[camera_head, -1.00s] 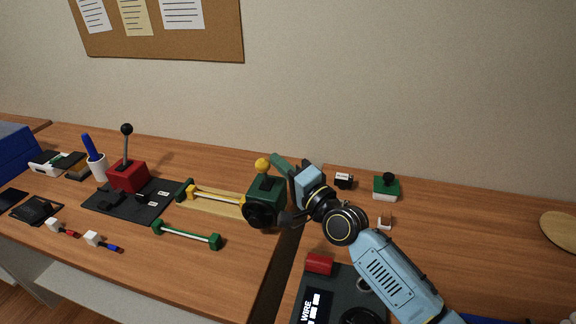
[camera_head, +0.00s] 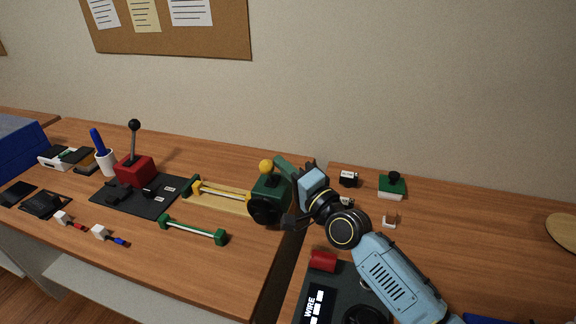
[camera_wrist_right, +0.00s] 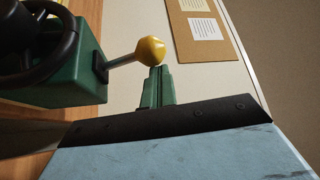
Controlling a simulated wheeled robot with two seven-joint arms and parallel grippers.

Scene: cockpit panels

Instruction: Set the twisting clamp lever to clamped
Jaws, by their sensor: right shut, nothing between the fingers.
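The clamp is a green block (camera_head: 268,190) with a black handwheel (camera_head: 264,209) on its front and a lever with a yellow ball knob (camera_head: 266,166) on top. In the right wrist view, the yellow knob (camera_wrist_right: 150,50) sits at the end of a grey rod that leans out from the green block (camera_wrist_right: 85,80). My right gripper (camera_head: 280,163) is shut and empty, just right of the knob. In the wrist view its green fingertips (camera_wrist_right: 157,74) are right beside the knob. I cannot tell whether they touch. My left gripper is not in view.
Yellow and green rails (camera_head: 225,196) extend left of the block. A red-based lever (camera_head: 134,168) stands on a black mat further left. A green block with a black knob (camera_head: 392,187) is behind.

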